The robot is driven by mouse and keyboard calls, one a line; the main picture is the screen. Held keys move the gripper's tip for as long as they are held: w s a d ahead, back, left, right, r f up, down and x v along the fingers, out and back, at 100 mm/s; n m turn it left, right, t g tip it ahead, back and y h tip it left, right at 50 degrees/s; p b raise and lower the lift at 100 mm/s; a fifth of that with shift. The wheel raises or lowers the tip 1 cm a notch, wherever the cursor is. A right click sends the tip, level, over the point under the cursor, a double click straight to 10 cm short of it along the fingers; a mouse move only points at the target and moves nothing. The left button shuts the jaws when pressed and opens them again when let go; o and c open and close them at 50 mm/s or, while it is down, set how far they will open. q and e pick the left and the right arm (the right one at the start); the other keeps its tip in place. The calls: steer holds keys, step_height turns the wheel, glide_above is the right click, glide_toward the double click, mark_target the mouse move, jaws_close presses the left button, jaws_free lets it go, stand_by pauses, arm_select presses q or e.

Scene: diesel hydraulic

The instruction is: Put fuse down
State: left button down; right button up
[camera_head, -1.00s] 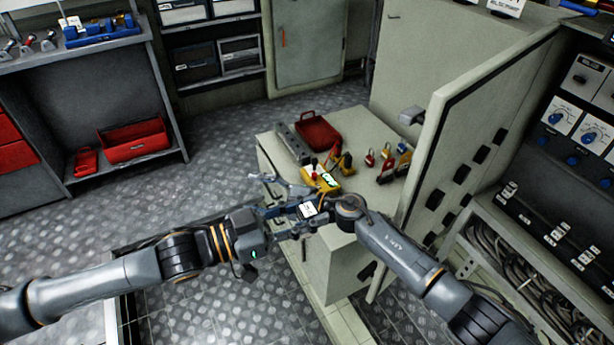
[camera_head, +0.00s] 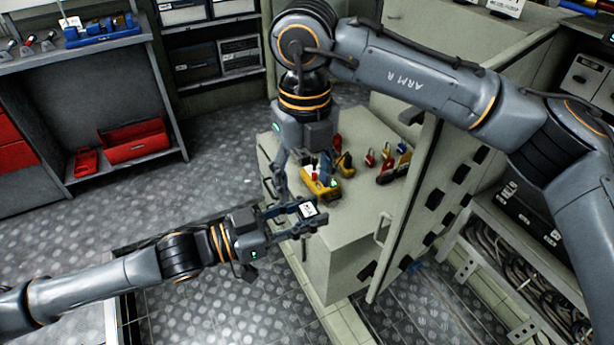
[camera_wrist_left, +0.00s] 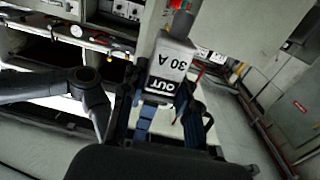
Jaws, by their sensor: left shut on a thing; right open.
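My left gripper (camera_head: 304,215) is shut on the fuse (camera_head: 307,209), a small block with a white label. The left wrist view shows the fuse (camera_wrist_left: 172,68) between the fingers, with "30 A" and "OUT" printed upside down. The fuse is in the air by the front left edge of the grey-green cabinet top (camera_head: 352,212). My right gripper (camera_head: 290,186) points down from above, open, just behind the fuse and beside the yellow meter (camera_head: 322,188). Whether the right fingers touch the meter cannot be told.
Red and yellow padlocks (camera_head: 370,160) and small coloured items stand at the right of the cabinet top. An open cabinet door (camera_head: 428,190) rises along its right side. The front part of the top is bare. A red toolbox (camera_head: 135,140) lies on a left shelf.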

arm_select(q)
steer(key=shift+w, duration=0.1)
arm_select(e)
steer(key=shift+d+f+m, duration=0.2)
steer(key=shift+f+m, duration=0.1)
steer(key=shift+f, duration=0.2)
step_height(320, 180, down, 11)
steer(key=shift+f, duration=0.15)
steer(key=shift+c, duration=0.2)
steer(key=c, duration=1.1)
arm_select(q)
steer(key=c, duration=0.9)
jaws_free()
arm_select(e)
jaws_close()
